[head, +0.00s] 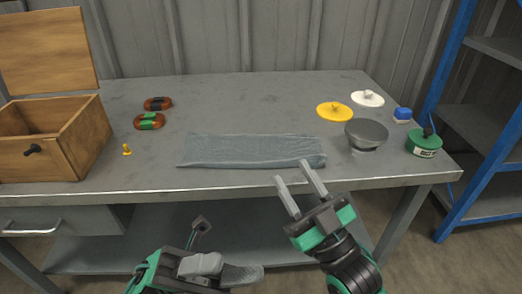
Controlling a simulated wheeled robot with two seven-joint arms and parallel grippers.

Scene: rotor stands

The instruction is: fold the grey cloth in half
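The grey cloth (250,150) lies flat on the table as a long, narrow strip running left to right. Its right end shows a thicker, rounded edge. Whether it has more than one layer is hard to tell. My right gripper (294,172) is open and empty, its two fingertips apart in front of the cloth's right part, over the table's front edge. It does not appear to touch the cloth. My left gripper (220,248) is low in front of the table, apart from the cloth. Its finger opening is hard to make out.
A wooden box (40,155) with its lid up stands at left, beside a small yellow piece (127,150) and two orange-banded rings (150,121). At right are a grey bowl-like stand (366,133), yellow (335,111) and white (367,98) discs, a blue block (402,115) and a green canister (424,144).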

